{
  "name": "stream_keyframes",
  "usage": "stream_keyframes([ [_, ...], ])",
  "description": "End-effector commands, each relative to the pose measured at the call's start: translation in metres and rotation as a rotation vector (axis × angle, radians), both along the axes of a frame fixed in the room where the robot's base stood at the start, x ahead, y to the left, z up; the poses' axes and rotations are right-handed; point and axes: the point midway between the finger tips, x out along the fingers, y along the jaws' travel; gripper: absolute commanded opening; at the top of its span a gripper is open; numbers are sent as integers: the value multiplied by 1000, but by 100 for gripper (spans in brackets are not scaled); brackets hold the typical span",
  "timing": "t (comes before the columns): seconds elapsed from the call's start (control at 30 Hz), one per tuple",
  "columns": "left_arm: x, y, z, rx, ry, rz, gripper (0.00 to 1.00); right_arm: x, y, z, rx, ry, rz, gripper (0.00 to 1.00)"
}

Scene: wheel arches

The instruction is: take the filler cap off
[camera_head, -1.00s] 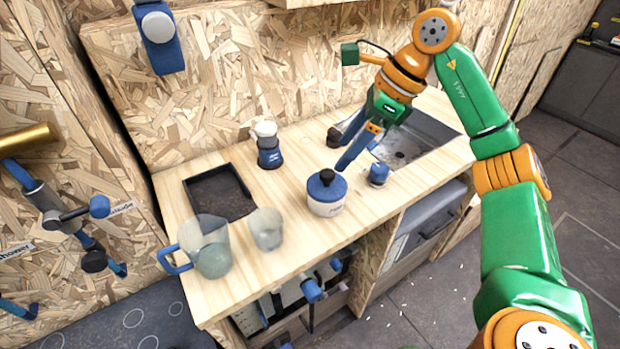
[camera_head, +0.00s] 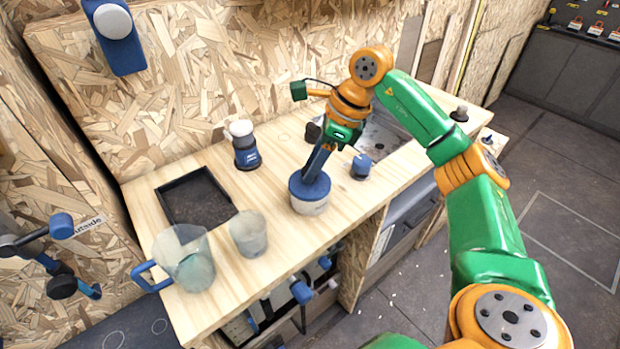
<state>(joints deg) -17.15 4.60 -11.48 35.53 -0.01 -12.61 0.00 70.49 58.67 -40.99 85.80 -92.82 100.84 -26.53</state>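A white pot (camera_head: 309,209) with a blue lid (camera_head: 303,190) stands upright on the wooden counter. No part is clearly marked as the filler cap; this lid and a small blue capped piece (camera_head: 361,166) to its right both look cap-like. My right gripper (camera_head: 312,176) points down at the lid, its blue fingers at the lid's top. The fingers and lid overlap in view, so the lid's black knob is hidden. I cannot tell whether the fingers are closed around the knob. My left gripper is out of view.
On the counter (camera_head: 262,270) are a clear jug (camera_head: 187,262), a cup (camera_head: 248,235), a dark tray (camera_head: 195,198) and a blue grinder-like item (camera_head: 245,149). A sink (camera_head: 385,138) lies behind my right gripper. Blue knobs stick out below the counter's front edge.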

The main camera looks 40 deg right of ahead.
Motion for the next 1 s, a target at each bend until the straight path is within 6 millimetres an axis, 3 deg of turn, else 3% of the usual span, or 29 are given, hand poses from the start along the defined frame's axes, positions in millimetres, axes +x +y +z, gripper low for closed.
stream_keyframes([
  [0.03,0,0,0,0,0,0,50,0,0,0,1,1,0,17],
  [0.1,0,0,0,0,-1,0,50,0,0,0,1,1,0,0],
  [0.43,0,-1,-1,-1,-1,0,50,0,0,4,1,-1,0,0],
  [0.6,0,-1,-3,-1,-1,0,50,1,1,33,2,-7,2,0],
  [0.77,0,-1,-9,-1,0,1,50,-36,3,74,-2,-10,2,0],
  [0.83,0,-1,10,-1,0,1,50,-54,3,103,-5,-7,-3,0],
  [1.0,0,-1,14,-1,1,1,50,-105,9,119,-4,-4,-2,0],
])
